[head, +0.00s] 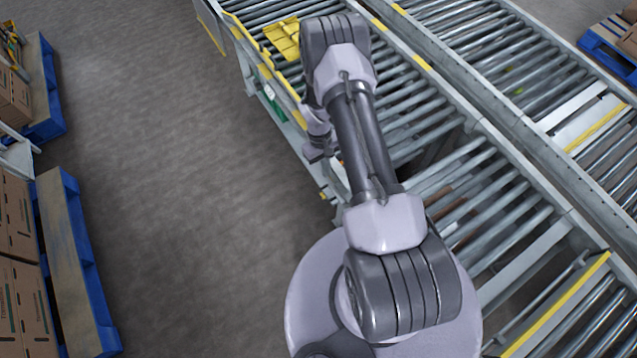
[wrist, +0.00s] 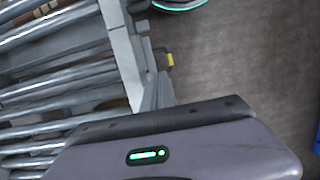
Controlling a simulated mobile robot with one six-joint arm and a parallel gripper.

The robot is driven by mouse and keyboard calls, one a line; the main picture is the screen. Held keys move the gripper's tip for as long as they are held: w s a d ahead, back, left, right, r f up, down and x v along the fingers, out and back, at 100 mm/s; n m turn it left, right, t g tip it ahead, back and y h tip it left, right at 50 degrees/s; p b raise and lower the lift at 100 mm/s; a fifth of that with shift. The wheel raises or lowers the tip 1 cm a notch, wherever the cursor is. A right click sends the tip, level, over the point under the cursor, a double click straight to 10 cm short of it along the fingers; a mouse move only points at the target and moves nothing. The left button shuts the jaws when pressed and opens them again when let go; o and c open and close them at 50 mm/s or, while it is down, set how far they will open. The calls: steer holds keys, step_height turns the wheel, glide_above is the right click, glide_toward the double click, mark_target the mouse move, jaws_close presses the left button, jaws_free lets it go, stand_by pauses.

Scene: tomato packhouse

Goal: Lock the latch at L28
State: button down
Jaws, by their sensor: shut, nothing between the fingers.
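No latch with a readable L28 label shows in either view. A small yellow part (wrist: 170,60) sits on the outer side of the conveyor's side rail in the wrist view. A small yellow spot (head: 322,196) also shows low on that side in the head view. I cannot tell whether either is the latch, or its position. My gripper (head: 318,153) is shut and empty beside the conveyor's left side in the head view. Its grey housing with a green light fills the bottom of the wrist view. Whether it touches the rail is unclear.
The roller conveyor (head: 440,183) runs along my right, with a second roller line (head: 505,62) beyond it. A yellow piece (head: 283,40) lies at its far end, and a green label (head: 274,103) is on its side. Blue pallets (head: 88,265) with cartons stand left. Floor between is clear.

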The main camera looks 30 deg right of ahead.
mark_target(335, 198)
steer(key=shift+s+f, duration=0.25)
steer(key=shift+f, duration=0.25)
steer(key=b+x, duration=0.4)
steer(key=x, duration=0.6)
steer(key=shift+s+a, duration=0.1)
steer(key=s+p, duration=0.1)
steer(key=s, duration=0.2)
steer(key=shift+s+r, duration=0.15)
steer(key=shift+s, duration=0.45)
